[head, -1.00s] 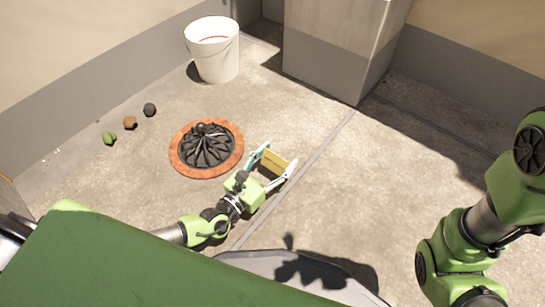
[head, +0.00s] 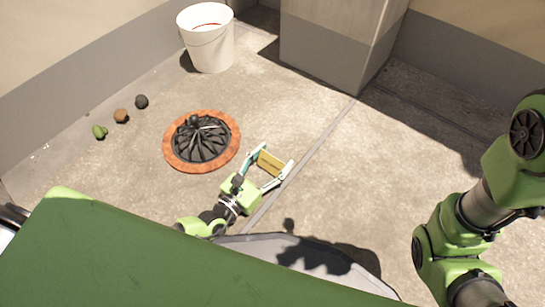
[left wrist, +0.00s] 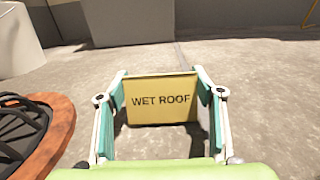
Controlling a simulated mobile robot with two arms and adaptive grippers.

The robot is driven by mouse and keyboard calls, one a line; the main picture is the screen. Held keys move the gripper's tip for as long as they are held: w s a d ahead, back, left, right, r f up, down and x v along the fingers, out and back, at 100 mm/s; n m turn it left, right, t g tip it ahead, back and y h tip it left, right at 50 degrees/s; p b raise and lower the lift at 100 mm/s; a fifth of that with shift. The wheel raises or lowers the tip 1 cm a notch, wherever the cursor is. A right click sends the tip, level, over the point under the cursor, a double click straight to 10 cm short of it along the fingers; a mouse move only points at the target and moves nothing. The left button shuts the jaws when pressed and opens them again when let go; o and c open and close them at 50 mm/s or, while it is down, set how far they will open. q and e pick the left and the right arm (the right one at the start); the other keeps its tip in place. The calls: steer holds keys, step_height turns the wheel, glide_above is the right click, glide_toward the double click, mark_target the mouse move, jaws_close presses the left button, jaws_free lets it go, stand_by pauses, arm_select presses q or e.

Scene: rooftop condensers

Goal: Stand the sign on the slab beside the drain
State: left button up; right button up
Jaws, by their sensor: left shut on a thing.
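The sign (left wrist: 160,100) is a yellow panel reading "WET ROOF" in the left wrist view. It also shows small and yellow in the head view (head: 270,164). My left gripper (head: 271,163) is shut on the sign, with one finger at each side edge. The sign looks upright; I cannot tell whether its foot touches the slab. The drain (head: 201,141) is a black domed grate in a round orange-brown ring, left of the sign and apart from it. Its ring shows at the left of the left wrist view (left wrist: 57,133). My right gripper is out of view.
The concrete slab (head: 330,200) is open to the right of the sign, crossed by a seam. A white bucket (head: 207,45) stands at the back beside a grey block (head: 330,45). Three small lumps, one a green lump (head: 100,132), lie left of the drain.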

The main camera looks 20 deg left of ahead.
arm_select(q)
steer(key=o, duration=1)
steer(key=shift+f, duration=0.3)
steer(key=shift+a, duration=0.1)
steer(key=shift+r, duration=0.25)
steer(key=p+v, duration=0.1)
steer(key=v, duration=0.2)
steer(key=p+v, duration=0.2)
steer(key=v, duration=0.2)
steer(key=r+p+v, duration=0.1)
steer(key=v, duration=0.2)
steer(key=shift+s, duration=0.35)
steer(key=shift+s+a+p, duration=0.25)
steer(key=shift+s+p, duration=0.05)
steer(key=shift+s, duration=0.3)
